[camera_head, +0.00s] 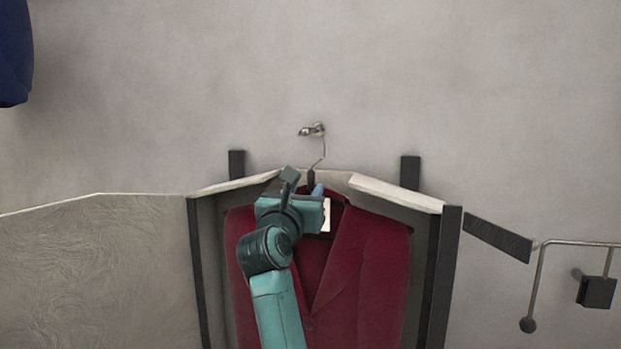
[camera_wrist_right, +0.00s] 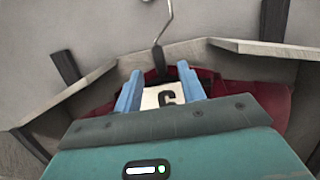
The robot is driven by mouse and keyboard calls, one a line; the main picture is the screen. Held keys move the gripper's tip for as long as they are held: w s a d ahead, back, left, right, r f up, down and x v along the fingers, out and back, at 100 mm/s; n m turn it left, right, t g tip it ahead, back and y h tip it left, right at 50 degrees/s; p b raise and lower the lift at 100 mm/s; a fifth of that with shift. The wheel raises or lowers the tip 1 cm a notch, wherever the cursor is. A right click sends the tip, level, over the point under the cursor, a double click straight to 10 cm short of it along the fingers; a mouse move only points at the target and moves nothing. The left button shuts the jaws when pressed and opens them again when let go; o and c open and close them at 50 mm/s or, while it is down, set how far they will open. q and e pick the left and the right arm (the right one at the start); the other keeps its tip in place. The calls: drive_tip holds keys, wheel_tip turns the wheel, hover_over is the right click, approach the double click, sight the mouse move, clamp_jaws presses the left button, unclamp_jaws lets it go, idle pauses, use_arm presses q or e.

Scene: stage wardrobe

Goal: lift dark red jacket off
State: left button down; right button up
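The dark red jacket (camera_head: 365,265) hangs upright on a hanger with a dark neck (camera_head: 311,178) and a thin wire hook (camera_head: 323,153). The wire reaches up to a metal wall peg (camera_head: 313,130). My right gripper (camera_head: 315,190) is at the collar, just below the hanger neck, and my arm covers part of the jacket's left side. In the right wrist view its two blue fingers (camera_wrist_right: 158,78) stand apart, with the dark neck and a white tag with a black mark (camera_wrist_right: 168,97) showing between them. Contact is not visible. My left gripper is not in view.
A frame with dark posts (camera_head: 443,275) and pale top boards (camera_head: 396,193) surrounds the jacket closely on both sides. A metal rail (camera_head: 580,243) with a dark block is at the right. A blue garment (camera_head: 14,50) shows at upper left. The wall above the peg is clear.

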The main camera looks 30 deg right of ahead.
sight(310, 179)
drive_tip(key=p+x, duration=0.1)
drive_tip(key=x, duration=0.2)
drive_tip(key=shift+d+r, duration=0.1)
drive_tip(key=shift+x, duration=0.9)
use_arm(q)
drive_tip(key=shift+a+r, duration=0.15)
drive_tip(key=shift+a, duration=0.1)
use_arm(e)
drive_tip(key=shift+w+d, duration=0.1)
drive_tip(key=shift+w, duration=0.1)
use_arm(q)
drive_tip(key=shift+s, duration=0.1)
use_arm(e)
clamp_jaws()
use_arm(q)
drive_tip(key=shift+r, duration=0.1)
use_arm(e)
drive_tip(key=shift+r, duration=0.15)
use_arm(q)
drive_tip(key=shift+p, duration=0.3)
use_arm(e)
drive_tip(key=shift+r, duration=0.1)
